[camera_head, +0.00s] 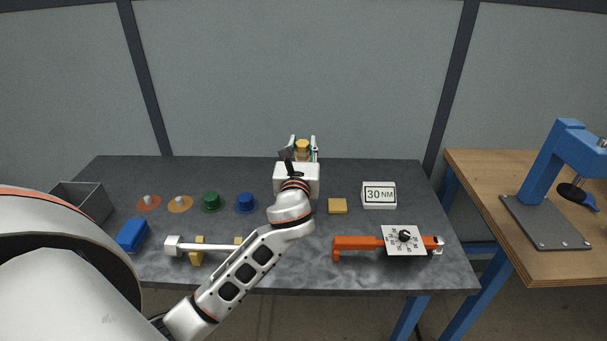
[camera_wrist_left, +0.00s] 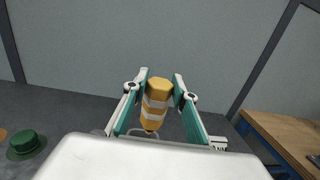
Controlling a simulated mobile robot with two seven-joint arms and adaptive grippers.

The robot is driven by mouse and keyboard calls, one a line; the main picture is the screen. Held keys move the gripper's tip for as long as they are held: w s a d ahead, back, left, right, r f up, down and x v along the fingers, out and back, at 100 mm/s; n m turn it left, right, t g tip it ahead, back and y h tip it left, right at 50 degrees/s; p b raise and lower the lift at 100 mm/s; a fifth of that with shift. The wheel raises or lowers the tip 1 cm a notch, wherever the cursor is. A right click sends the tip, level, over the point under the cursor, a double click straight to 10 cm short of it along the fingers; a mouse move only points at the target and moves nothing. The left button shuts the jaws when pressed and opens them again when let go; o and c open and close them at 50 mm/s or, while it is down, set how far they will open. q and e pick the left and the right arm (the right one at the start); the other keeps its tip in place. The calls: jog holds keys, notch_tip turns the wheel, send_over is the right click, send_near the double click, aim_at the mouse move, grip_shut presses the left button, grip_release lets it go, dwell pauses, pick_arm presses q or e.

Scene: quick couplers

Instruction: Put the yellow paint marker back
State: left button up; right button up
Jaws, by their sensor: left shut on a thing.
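The yellow paint marker (camera_head: 302,147) is an orange-yellow piece with pale bands, standing near the back edge of the dark tabletop. My left gripper (camera_head: 303,140) is shut on it; the fingers press on both sides of it. In the left wrist view the marker (camera_wrist_left: 157,100) is upright between the teal pads of the left gripper (camera_wrist_left: 159,84). A thin grey loop shows at its lower end. I cannot tell whether the marker touches the table. My right gripper is not in view.
A yellow block (camera_head: 338,206) and a "30 NM" sign (camera_head: 379,195) stand right of my arm. An orange torque tool (camera_head: 357,243) lies in front. Green (camera_head: 211,202) and blue (camera_head: 245,203) caps, a blue block (camera_head: 132,236) and a grey bin (camera_head: 88,201) are left.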

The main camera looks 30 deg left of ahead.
pick_arm(q)
jog(key=w+a+r+g+p, duration=0.1)
jog(key=w+a+r, duration=0.2)
jog(key=w, duration=0.2)
jog(key=shift+r+n+y, duration=0.3)
jog(key=shift+y, duration=0.1)
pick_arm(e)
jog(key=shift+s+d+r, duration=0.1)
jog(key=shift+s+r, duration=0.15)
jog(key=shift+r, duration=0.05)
pick_arm(q)
jog(key=shift+d, duration=0.1)
